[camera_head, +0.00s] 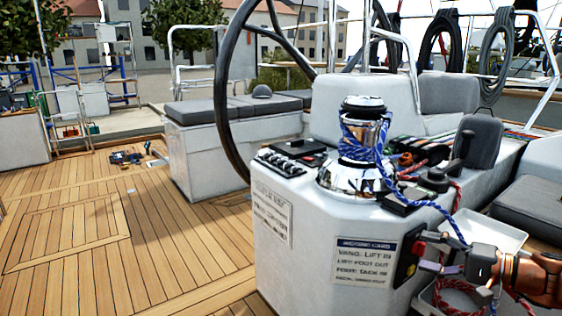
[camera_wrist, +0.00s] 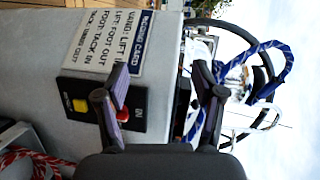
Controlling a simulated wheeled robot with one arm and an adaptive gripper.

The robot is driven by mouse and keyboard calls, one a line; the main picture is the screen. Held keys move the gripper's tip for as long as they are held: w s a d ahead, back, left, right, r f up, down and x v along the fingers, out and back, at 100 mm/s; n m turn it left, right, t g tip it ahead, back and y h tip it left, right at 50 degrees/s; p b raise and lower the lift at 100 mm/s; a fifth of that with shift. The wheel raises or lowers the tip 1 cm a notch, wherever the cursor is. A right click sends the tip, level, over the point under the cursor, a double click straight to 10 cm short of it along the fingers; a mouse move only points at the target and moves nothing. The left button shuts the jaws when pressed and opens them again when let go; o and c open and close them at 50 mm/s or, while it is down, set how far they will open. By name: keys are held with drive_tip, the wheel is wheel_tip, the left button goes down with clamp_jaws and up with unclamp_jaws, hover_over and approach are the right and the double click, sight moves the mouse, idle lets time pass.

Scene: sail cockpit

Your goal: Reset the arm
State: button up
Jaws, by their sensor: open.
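My gripper (camera_head: 424,252) is at the lower right of the head view, level with the side of the white console (camera_head: 285,255). Its two purple-grey fingers are spread with nothing between them. In the wrist view, my gripper (camera_wrist: 160,72) also shows open and empty. The fingers point toward the console side, where a black switch panel (camera_wrist: 82,92) carries a yellow button (camera_wrist: 80,106) and a red button (camera_wrist: 122,114). One finger partly covers the panel. In the head view, the panel (camera_head: 408,262) is just left of the fingers. I cannot tell whether they touch.
A chrome winch (camera_head: 340,178) wrapped with blue rope (camera_head: 362,148) stands on the console, its tail hanging close to my gripper. A white tray (camera_head: 490,232) and red rope (camera_head: 455,298) are beside my arm. A steering wheel (camera_head: 224,105) stands behind. The wooden deck (camera_head: 110,225) at left is mostly clear.

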drive_tip(key=s+a+r+n+g+h+p, duration=0.1)
drive_tip(key=s+a+r+n+g+p, duration=0.2)
drive_tip(key=s+a+r+g+p, duration=0.5)
drive_tip(key=s+a+r+n+g+h+p, duration=0.1)
drive_tip(key=s+a+r+n+g+p, duration=0.15)
drive_tip(key=a+r+p, duration=0.85)
drive_tip(key=s+r+n+g+h+p, duration=0.1)
drive_tip(key=s+r+h+p, duration=0.4)
drive_tip(key=s+p, duration=0.4)
drive_tip(key=s+d+r+n+g+h+p, duration=0.1)
drive_tip(key=s+r+h+p, duration=0.3)
drive_tip(key=s+p, duration=0.5)
drive_tip(key=shift+d+r+h+p, duration=0.2)
drive_tip(key=shift+r+h+p, duration=0.2)
drive_tip(key=shift+r+p, duration=0.3)
drive_tip(key=shift+s+f, duration=0.1)
